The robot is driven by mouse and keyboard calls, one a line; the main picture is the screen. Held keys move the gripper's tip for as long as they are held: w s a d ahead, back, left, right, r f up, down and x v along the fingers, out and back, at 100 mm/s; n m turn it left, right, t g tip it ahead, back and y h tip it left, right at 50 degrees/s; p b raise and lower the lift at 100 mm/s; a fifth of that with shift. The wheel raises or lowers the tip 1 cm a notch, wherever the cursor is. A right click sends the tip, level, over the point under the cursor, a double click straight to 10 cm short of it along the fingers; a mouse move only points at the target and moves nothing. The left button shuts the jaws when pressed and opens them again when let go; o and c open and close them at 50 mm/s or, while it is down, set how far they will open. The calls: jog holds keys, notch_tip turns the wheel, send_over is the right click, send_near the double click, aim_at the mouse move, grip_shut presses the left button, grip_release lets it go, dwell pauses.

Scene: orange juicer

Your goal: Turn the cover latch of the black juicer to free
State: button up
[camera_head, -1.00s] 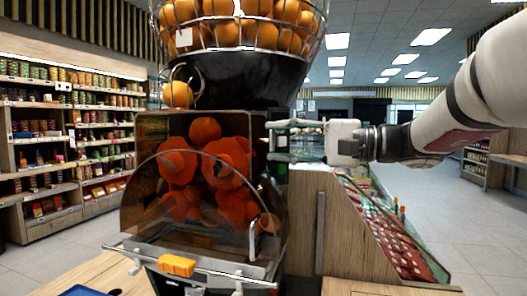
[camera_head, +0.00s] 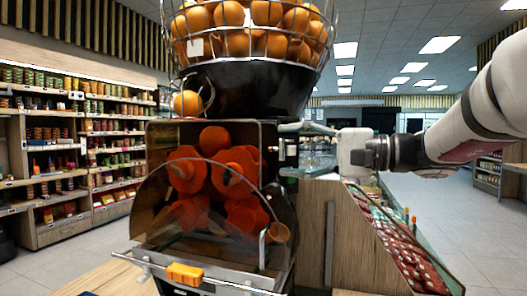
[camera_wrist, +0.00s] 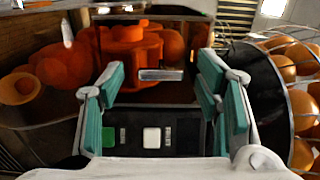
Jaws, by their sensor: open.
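The black juicer (camera_head: 245,90) stands left of centre in the head view, with red-orange pressing drums behind a clear curved cover (camera_head: 165,238). My gripper (camera_head: 284,150) is at the juicer's right side, level with the drums, its fingers pointing left. In the wrist view my gripper (camera_wrist: 160,88) is open, with green-padded fingers on both sides. A short metal bar (camera_wrist: 160,74), which looks like the cover latch, shows between the fingertips with a gap on each side. I cannot tell whether it is turned. In the head view the fingers largely hide this spot.
A wire basket of oranges (camera_head: 252,45) tops the juicer. A panel with a green button (camera_wrist: 109,137) and a white button (camera_wrist: 152,138) lies below the bar in the wrist view. An orange clip (camera_head: 185,273) sits on the front rail. A wooden counter (camera_head: 318,230) stands at right.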

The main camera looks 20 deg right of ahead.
jog(key=v, duration=1.1)
jog(key=shift+s+d, duration=0.2)
jog(key=shift+d, duration=0.1)
jog(key=s+a+f+n+g+h+p, duration=0.1)
jog(key=s+a+f+g+h+p, duration=0.6)
jog(key=s+a, duration=0.55)
jog(key=s+d+f+n+t+h+p, duration=0.1)
jog(key=s+f+n+h+p, duration=0.3)
jog(key=s+f+h, duration=0.4)
jog(key=s+d+n, duration=0.1)
jog(key=s, duration=0.2)
jog(key=shift+d+n, duration=0.15)
jog(key=shift+n, duration=0.15)
